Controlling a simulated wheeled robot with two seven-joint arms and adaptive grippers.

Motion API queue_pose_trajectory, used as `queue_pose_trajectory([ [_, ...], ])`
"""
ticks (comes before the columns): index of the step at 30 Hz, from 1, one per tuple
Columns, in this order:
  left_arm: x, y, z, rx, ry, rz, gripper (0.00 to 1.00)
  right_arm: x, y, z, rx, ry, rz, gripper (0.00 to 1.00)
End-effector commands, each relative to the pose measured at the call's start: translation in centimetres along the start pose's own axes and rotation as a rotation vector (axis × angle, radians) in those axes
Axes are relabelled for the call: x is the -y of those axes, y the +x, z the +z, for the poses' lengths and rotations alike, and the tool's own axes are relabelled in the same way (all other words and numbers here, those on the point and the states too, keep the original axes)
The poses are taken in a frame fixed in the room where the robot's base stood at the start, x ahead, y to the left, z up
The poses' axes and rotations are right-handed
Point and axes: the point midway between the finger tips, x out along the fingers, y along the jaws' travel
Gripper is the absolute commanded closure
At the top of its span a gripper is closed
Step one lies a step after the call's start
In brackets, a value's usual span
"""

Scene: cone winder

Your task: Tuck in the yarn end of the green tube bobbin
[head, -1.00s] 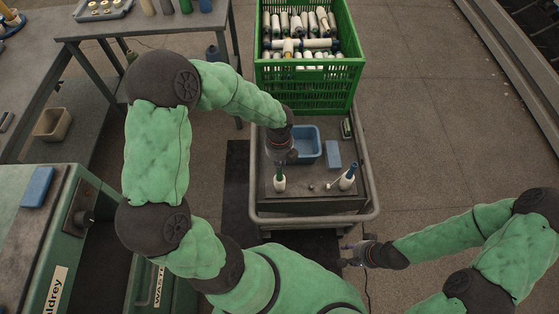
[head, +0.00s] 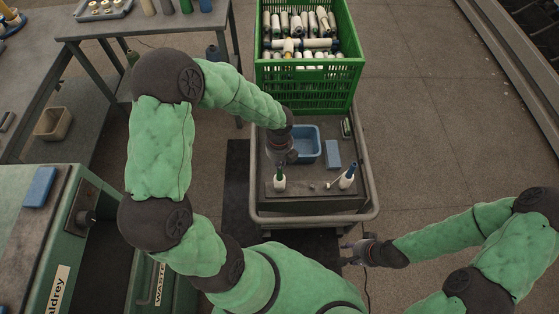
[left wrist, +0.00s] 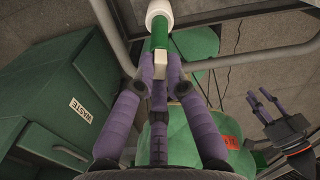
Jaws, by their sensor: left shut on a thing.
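The green tube bobbin (head: 279,184) stands upright on the cart's front left, white yarn below and green tube tip above. My left gripper (head: 283,164) is above it, pointing down. In the left wrist view its purple fingers (left wrist: 162,78) are shut on the green tube (left wrist: 158,42), with white yarn (left wrist: 159,14) beyond. A small pale piece shows between the fingers; I cannot tell whether it is the yarn end. My right gripper (head: 350,253) is open and empty, off the cart's front right corner; it also shows in the left wrist view (left wrist: 264,98).
A blue-tipped bobbin (head: 346,183) leans on the cart (head: 310,204) at right, with a small round thing (head: 311,187) between. Behind are a blue bin (head: 316,143), a blue block (head: 333,153) and a green crate (head: 310,73) of bobbins. A green machine (head: 80,225) stands left.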

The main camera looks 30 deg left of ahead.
Motion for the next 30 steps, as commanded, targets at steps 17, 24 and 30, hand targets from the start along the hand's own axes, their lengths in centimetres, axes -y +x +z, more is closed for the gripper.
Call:
queue_pose_trajectory([
  [17,0.00,0.03,0.00,0.000,0.000,0.000,0.59,0.01,-0.04,0.00,0.000,0.000,0.000,0.60],
  [24,0.00,0.03,0.00,0.000,0.000,0.000,0.35,0.01,-0.04,0.00,0.000,0.000,0.000,0.60],
  [30,0.00,0.03,0.00,0.000,0.000,0.000,0.35,0.01,-0.04,0.00,0.000,0.000,0.000,0.60],
])
